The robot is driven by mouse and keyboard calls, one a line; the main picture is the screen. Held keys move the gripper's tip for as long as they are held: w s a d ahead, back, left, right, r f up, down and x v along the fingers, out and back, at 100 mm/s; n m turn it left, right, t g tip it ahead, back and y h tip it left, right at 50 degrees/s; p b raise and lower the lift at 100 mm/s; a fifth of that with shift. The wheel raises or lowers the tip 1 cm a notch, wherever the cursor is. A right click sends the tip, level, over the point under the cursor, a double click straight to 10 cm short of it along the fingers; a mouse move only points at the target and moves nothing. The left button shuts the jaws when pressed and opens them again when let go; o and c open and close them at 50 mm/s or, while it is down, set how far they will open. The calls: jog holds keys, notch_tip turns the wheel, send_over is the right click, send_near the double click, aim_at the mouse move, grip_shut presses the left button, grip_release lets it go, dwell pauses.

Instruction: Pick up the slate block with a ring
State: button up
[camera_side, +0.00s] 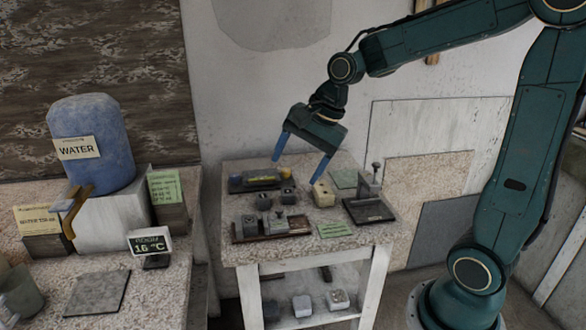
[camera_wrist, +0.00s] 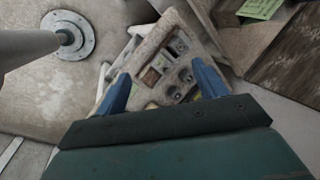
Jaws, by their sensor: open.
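Several small dark grey blocks stand on the speckled table. Two of them, a left block (camera_side: 264,201) and a right block (camera_side: 288,195), stand in the middle. Others, such as a grey block (camera_side: 278,224), sit on a brown tray (camera_side: 298,233) at the front. Their top marks are too small to tell which is the slate block with a ring. My gripper (camera_side: 298,169) is open and empty above the back of the table, apart from all blocks. In the wrist view, my gripper's blue fingers (camera_wrist: 160,74) spread on either side of the table top, where blocks show small.
A cream block (camera_side: 322,195) stands right of the middle blocks. A dark tray with a yellow item (camera_side: 263,178) lies behind, and a dark stand with a post (camera_side: 370,209) is at right. Green cards (camera_side: 334,230) lie on the table. A blue water jug (camera_side: 91,145) stands on the left counter.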

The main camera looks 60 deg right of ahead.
jog(key=w+d+f+m+y, duration=0.2)
jog(key=w+d+f+m, duration=0.4)
jog(key=w+f+m, duration=0.4)
jog(key=m, duration=0.2)
send_over(250, 220)
jog(key=s+d, duration=0.3)
jog(key=f, duration=0.6)
jog(key=shift+w+a+f, duration=0.1)
jog(key=shift+w+f, duration=0.05)
jog(key=shift+w, duration=0.05)
jog(key=shift+f, duration=0.15)
jog(key=shift+w+a, duration=0.1)
jog(key=shift+x, duration=2.55)
jog(key=shift+a, duration=0.15)
